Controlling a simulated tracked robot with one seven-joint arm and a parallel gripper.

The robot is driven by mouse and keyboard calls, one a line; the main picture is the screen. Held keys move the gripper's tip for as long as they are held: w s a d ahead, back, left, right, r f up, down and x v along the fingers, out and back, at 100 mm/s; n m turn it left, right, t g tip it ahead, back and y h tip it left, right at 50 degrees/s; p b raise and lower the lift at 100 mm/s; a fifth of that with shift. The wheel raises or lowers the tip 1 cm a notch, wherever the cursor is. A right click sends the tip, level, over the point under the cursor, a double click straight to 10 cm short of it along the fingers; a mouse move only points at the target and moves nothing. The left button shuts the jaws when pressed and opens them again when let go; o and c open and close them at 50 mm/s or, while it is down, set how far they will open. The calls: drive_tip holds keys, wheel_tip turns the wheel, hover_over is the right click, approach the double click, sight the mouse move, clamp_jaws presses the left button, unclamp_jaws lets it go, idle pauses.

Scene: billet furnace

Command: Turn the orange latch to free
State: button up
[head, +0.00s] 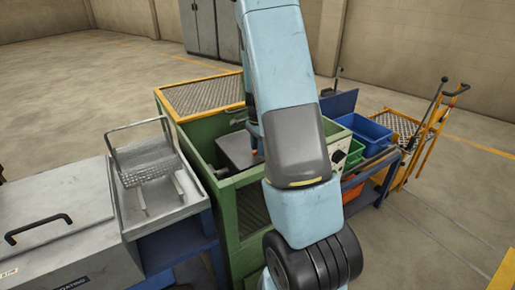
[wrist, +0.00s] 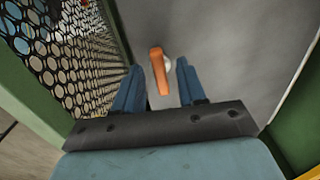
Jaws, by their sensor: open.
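The orange latch (wrist: 158,72) shows in the wrist view as a short bar on a grey panel (wrist: 217,42), with a pale round pivot beside its upper part. It stands nearly upright in the picture, leaning slightly. My gripper (wrist: 158,74) is open, with one blue finger to the left of the latch and one to the right. The latch lies between the fingers in the picture; I cannot tell whether either touches it. In the head view, my arm covers the middle of the green machine, and the latch and gripper are hidden.
Perforated mesh (wrist: 70,50) and a green frame stand close on the left in the wrist view. The green machine (head: 240,203) has a yellow-edged mesh top. A steel basket (head: 142,160) stands to its left. Blue bins (head: 365,131) and an orange trolley (head: 428,130) stand right.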

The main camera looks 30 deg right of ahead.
drive_tip(key=shift+f, duration=0.25)
drive_tip(key=shift+c, duration=0.3)
clamp_jaws()
drive_tip(key=shift+a, duration=0.15)
